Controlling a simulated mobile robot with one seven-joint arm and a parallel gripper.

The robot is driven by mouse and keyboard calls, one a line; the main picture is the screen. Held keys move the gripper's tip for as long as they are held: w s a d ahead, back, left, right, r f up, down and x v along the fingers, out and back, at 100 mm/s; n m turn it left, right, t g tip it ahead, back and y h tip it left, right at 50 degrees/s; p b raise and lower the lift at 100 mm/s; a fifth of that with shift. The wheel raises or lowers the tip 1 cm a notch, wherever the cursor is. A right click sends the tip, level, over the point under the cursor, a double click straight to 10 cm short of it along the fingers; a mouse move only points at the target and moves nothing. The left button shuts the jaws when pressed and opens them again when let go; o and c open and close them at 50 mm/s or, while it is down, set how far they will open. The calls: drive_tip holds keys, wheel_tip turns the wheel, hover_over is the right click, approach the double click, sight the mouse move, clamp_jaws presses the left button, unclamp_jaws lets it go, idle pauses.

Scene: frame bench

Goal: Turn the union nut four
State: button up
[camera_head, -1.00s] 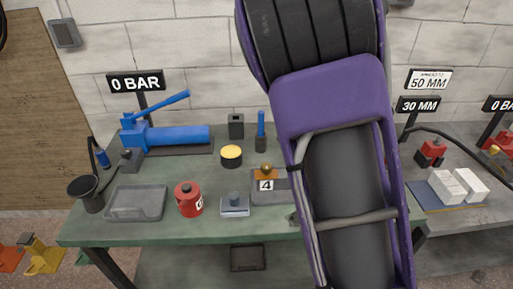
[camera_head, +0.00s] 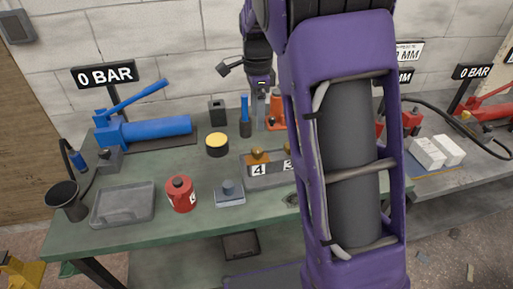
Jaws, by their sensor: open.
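A small brass-orange fitting (camera_head: 259,155) sits on a grey block (camera_head: 262,181) on the green bench; a white plate (camera_head: 257,169) below it reads 4. I take this fitting as union nut four; its exact shape is too small to tell. Beside it, a plate with 3 (camera_head: 288,164) is partly hidden by my purple arm. My gripper (camera_head: 259,108) points down behind and above the fitting, apart from it. It is open, and I see nothing in it.
A blue hand pump (camera_head: 155,130) stands at the back left under a 0 BAR sign. A yellow-topped tin (camera_head: 217,145), a red can (camera_head: 181,194), a grey tray (camera_head: 124,204) and a black cup (camera_head: 67,200) stand on the green bench (camera_head: 165,240). My arm covers its right end.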

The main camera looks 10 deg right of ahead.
sight(257, 150)
wheel_tip(257, 150, down, 12)
drive_tip(key=shift+r+b, duration=0.15)
drive_tip(key=shift+b, duration=0.55)
drive_tip(key=shift+c, duration=0.4)
clamp_jaws()
